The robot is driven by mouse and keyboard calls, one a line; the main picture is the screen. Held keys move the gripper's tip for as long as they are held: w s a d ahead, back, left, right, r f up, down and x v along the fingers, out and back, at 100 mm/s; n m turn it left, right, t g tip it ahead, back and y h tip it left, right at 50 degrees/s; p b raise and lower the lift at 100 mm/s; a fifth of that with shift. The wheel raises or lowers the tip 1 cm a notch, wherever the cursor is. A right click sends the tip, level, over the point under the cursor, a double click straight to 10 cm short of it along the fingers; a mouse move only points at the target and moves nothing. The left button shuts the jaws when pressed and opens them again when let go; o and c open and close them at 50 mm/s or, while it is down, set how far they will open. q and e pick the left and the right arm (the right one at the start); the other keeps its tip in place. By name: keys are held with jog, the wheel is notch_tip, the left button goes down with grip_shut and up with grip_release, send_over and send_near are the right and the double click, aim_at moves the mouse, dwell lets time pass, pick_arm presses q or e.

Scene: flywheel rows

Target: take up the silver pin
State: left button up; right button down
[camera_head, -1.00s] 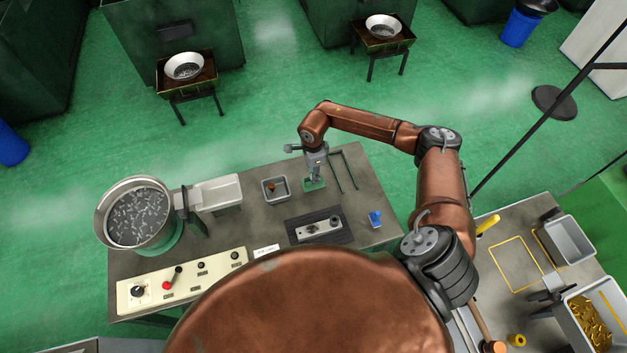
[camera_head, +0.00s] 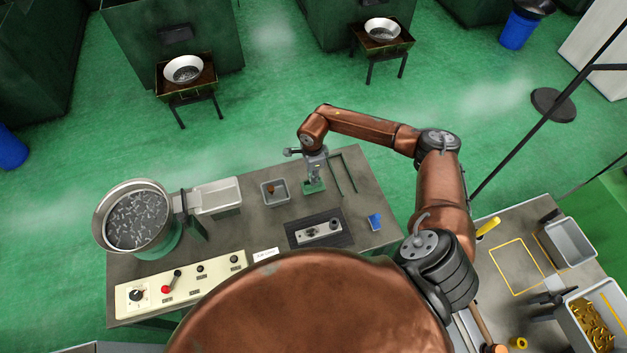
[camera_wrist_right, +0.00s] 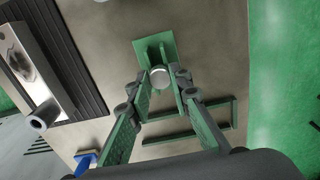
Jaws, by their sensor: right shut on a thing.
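The silver pin (camera_wrist_right: 160,76) shows in the right wrist view as a round, pale metal end between my right fingertips. My right gripper (camera_wrist_right: 162,84) is shut on it, with one finger at each side. A small green holder (camera_wrist_right: 147,48) lies right at the fingertips; I cannot tell whether the pin is still in it. In the head view my right gripper (camera_head: 314,180) points down at the same green holder (camera_head: 314,188) near the far edge of the table, and the pin is too small to make out. My left gripper is not in view.
A small grey tray (camera_head: 275,193) stands left of the gripper, and a dark rail frame (camera_head: 343,174) right of it. A black mat (camera_head: 300,240) with a metal block (camera_head: 320,231) and a blue piece (camera_head: 375,221) lie nearer. A bowl of parts (camera_head: 137,217) is at the left.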

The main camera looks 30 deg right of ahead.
jog(key=shift+r+p, duration=1.55)
jog(key=shift+r, duration=1.5)
